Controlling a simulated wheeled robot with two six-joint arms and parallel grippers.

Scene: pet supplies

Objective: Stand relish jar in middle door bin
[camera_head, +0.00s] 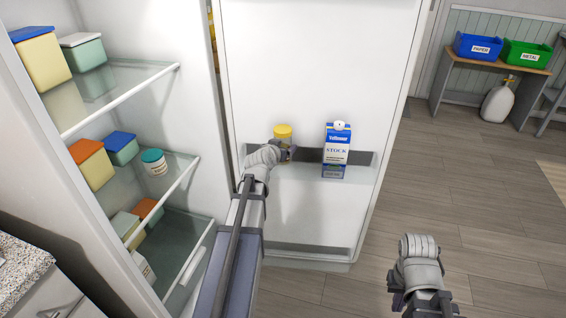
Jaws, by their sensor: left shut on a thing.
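A jar with a yellow lid (283,131), which I take to be the relish jar, is upright at the left end of a door bin (354,174) on the open fridge door. Its label is not readable, and my gripper hides part of its lower side. My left gripper (287,151) is shut on this jar, reaching in from the front. I cannot tell whether the jar's base touches the bin floor. My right gripper (396,297) hangs over the floor at the lower right, away from the door; its fingers are too unclear to tell open from shut.
A blue and white stock carton (337,148) stands in the same bin, right of the jar, with a gap between. A lower door bin (306,250) looks empty. Fridge shelves at left hold several lidded tubs and a teal-lidded jar (154,162). A bench (492,60) stands far right.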

